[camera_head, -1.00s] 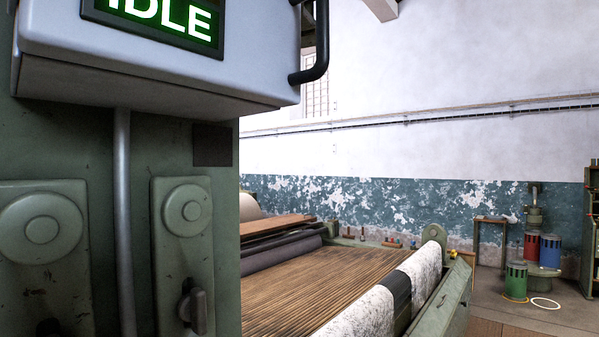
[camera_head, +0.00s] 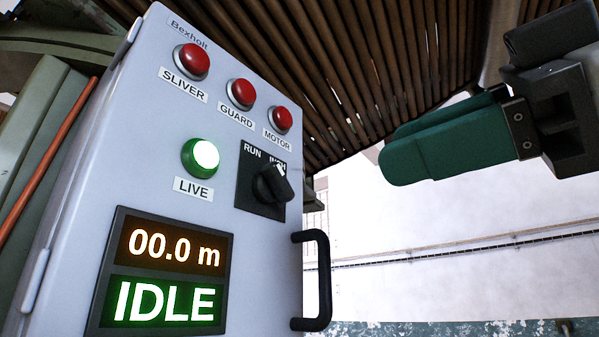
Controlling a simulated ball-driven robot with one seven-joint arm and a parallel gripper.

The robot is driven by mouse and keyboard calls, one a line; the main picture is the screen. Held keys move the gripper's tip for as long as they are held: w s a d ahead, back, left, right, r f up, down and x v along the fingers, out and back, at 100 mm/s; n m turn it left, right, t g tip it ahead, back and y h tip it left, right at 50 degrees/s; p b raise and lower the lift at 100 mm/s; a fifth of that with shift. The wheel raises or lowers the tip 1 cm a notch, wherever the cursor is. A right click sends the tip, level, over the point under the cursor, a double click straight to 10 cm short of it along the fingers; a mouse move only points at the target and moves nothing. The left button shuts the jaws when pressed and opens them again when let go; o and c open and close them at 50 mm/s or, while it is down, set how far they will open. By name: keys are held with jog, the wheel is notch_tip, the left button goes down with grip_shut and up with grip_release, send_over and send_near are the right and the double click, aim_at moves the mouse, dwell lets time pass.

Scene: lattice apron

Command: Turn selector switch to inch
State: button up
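The selector switch (camera_head: 268,184) is a black knob on a square black plate, on the right of a pale grey control box (camera_head: 130,190). The plate is lettered RUN on the left and INCH on the right. The knob's white-marked end points up and right, at INCH, and partly covers that word. My gripper (camera_head: 392,160), with teal fingers, is at the upper right, apart from the switch and to its right. Its fingers overlap in this view, so the gap between them is hidden. Nothing is seen in them.
Red SLIVER, GUARD and MOTOR lamps (camera_head: 242,94) sit above a lit green LIVE lamp (camera_head: 205,156). A display (camera_head: 165,275) reads 00.0 m and IDLE. A black handle (camera_head: 322,280) sticks out from the box's right edge. Brown slats (camera_head: 330,60) hang overhead.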

aim_at(285, 181)
jog(key=p+x, duration=0.1)
jog(key=x, duration=0.2)
jog(key=p+x, duration=0.1)
jog(key=x, duration=0.3)
jog(key=p+x, duration=0.1)
jog(key=x, duration=0.2)
jog(key=shift+s+a+r, duration=0.1)
jog(key=shift+a+r, duration=0.1)
jog(key=shift+a, duration=0.4)
jog(key=shift+c, duration=0.3)
grip_shut()
